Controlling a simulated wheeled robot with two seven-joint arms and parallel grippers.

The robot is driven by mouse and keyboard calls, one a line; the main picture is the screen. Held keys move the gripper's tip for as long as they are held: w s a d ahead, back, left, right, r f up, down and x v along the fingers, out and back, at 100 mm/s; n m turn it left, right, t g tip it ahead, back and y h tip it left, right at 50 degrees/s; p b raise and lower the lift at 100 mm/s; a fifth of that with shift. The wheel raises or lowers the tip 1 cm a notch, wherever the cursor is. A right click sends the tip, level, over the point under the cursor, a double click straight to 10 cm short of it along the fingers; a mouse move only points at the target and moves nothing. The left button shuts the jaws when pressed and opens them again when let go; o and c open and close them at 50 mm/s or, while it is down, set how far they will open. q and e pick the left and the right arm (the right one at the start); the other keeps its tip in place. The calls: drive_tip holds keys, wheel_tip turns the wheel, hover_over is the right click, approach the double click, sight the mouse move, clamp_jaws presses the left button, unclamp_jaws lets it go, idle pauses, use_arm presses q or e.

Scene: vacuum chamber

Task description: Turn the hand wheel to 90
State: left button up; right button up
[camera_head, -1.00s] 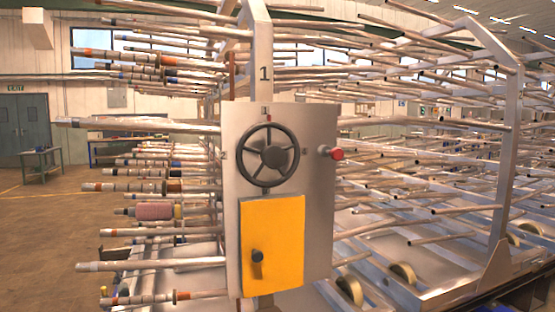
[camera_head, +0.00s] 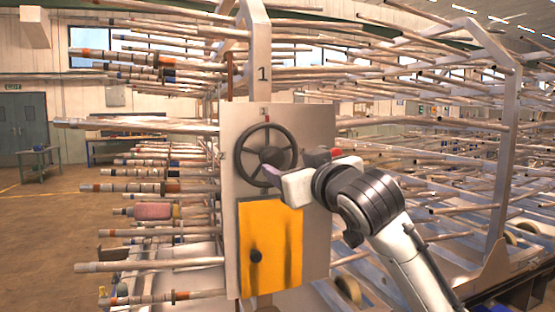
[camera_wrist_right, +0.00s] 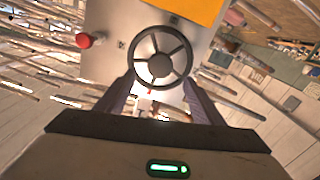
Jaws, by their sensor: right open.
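The dark hand wheel (camera_head: 268,153) is mounted on the upper part of a grey metal panel (camera_head: 312,125). My right gripper (camera_head: 274,173) reaches in from the right and overlaps the wheel's lower right part in the head view. In the right wrist view the wheel (camera_wrist_right: 160,66) shows in full, centred between and beyond the fingers of the open right gripper (camera_wrist_right: 157,88). The fingers hold nothing, and whether they touch the rim cannot be told. My left gripper is out of view.
A red button (camera_head: 336,153) sticks out at the panel's right side, close to my right gripper; it also shows in the right wrist view (camera_wrist_right: 84,40). Many long tubes (camera_head: 135,124) project around the panel.

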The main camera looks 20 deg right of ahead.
sight(275, 159)
drive_tip(key=w+p, duration=0.1)
drive_tip(key=w, duration=0.7)
drive_tip(key=shift+a, duration=0.15)
drive_tip(key=c, duration=1.4)
drive_tip(key=shift+p, duration=0.3)
drive_tip(key=shift+c, duration=0.5)
